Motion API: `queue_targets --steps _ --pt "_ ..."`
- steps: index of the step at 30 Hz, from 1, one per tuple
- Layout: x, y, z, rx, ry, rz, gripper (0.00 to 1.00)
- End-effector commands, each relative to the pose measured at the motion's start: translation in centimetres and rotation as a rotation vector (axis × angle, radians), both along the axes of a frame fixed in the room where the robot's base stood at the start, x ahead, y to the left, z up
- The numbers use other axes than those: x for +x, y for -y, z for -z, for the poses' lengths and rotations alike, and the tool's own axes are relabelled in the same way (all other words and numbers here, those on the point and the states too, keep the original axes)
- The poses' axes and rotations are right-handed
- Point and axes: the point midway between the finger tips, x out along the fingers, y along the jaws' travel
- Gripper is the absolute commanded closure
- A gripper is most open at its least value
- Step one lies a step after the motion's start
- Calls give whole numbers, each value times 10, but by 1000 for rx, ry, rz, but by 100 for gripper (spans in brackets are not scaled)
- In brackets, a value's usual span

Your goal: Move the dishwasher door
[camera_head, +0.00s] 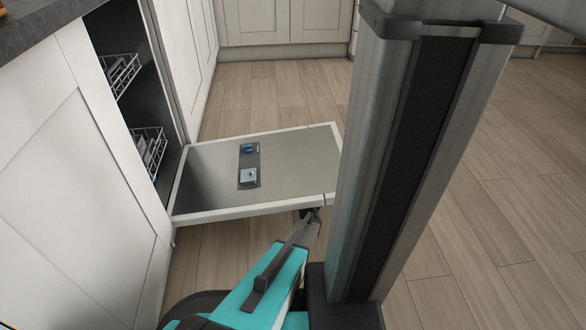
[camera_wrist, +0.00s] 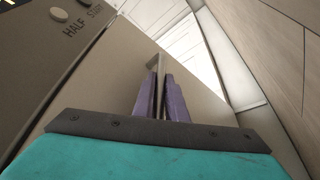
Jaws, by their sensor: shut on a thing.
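The dishwasher door (camera_head: 205,180) is folded down and lies open, close to level, its inner face up with a dark dispenser panel (camera_head: 249,166). My gripper (camera_head: 312,216) is at the door's near outer corner, by its free edge. In the wrist view the two purple-grey fingers (camera_wrist: 163,98) are close together, shut at the door's edge (camera_wrist: 155,62); the exact contact is hard to make out. The dishwasher cavity (camera_head: 125,60) is open, with two wire racks (camera_head: 150,150) inside.
White cabinet fronts (camera_head: 70,180) stand on the left under a dark worktop (camera_head: 40,25). More cabinets (camera_head: 285,22) line the back. My grey column blocks the view right of the door. Wood floor (camera_head: 265,95) is clear behind the door and at right.

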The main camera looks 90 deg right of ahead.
Motion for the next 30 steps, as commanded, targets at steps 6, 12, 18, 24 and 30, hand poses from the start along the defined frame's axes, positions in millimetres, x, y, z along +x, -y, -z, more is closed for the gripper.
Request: queue_targets --steps 6,12,18,24,30 --pt "4 -4 0 -2 1 -8 100" --pt "4 -4 0 -3 2 -8 72" --pt "4 -3 0 -2 2 -6 70" --pt "3 -3 0 -1 2 -5 70" --pt "5 -11 3 -1 2 -8 70"
